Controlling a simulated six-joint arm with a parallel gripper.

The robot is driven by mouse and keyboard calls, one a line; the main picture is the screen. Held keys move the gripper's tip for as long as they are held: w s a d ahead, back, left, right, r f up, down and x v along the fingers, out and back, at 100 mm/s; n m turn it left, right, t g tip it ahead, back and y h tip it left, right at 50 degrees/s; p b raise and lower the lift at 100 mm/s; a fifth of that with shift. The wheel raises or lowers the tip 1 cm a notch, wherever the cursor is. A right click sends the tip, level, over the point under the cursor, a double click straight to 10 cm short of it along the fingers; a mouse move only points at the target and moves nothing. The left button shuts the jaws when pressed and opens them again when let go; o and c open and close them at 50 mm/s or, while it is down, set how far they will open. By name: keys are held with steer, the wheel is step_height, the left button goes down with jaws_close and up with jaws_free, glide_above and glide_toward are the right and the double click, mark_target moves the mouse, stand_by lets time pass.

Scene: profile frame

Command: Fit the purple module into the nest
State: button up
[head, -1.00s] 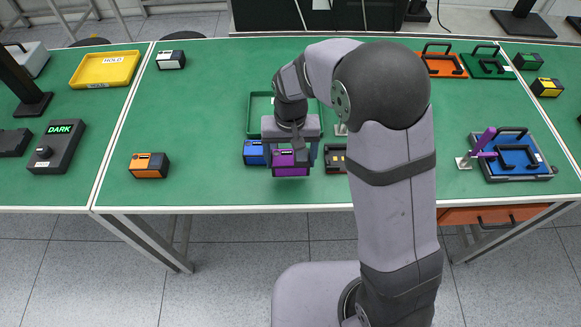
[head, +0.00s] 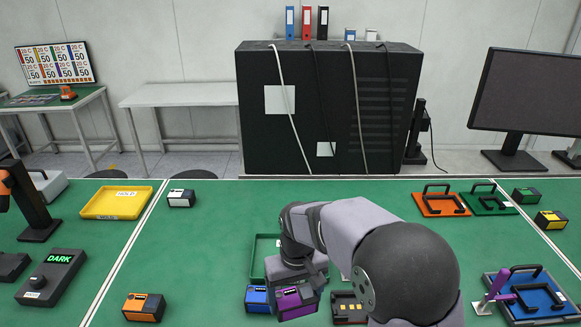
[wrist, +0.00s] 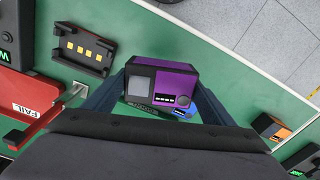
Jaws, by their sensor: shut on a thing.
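The purple module (head: 296,302) is held in my gripper (head: 292,288), and it looks turned at an angle to the table edge in the head view. In the wrist view the purple module (wrist: 178,82) sits between the two dark fingers of my gripper (wrist: 160,92), its grey screen and small dark knob showing. A black nest with gold contacts (head: 349,308) lies to the right of the module, partly hidden by my arm. The nest shows whole and empty in the wrist view (wrist: 84,48), apart from the module.
A blue module (head: 257,299) stands close left of the purple one. A green tray (head: 257,262) lies behind. A metal bracket (wrist: 72,92) stands beside the nest, near a red FAIL tray (wrist: 38,92). An orange module (head: 144,307) stands left, with clear table between.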

steer(key=d+m, duration=0.1)
steer(key=d, duration=0.3)
steer(key=w+d+f+m, duration=0.1)
steer(key=d, duration=0.4)
steer(key=d+m, duration=0.1)
steer(key=d, duration=0.3)
steer(key=shift+w+d+f, duration=0.2)
steer(key=shift+w+d, duration=0.1)
steer(key=w+d+r+p, duration=0.1)
steer(key=p, duration=0.2)
steer(key=w+d+r+p, duration=0.1)
steer(key=w+d+p, duration=0.1)
steer(key=p, duration=0.1)
steer(key=shift+w, duration=0.3)
steer(key=shift+f+b, duration=1.65)
steer(key=shift+f, duration=1.25)
steer(key=shift+f+b, duration=0.55)
steer(key=shift+f, duration=1.05)
stand_by(0.3)
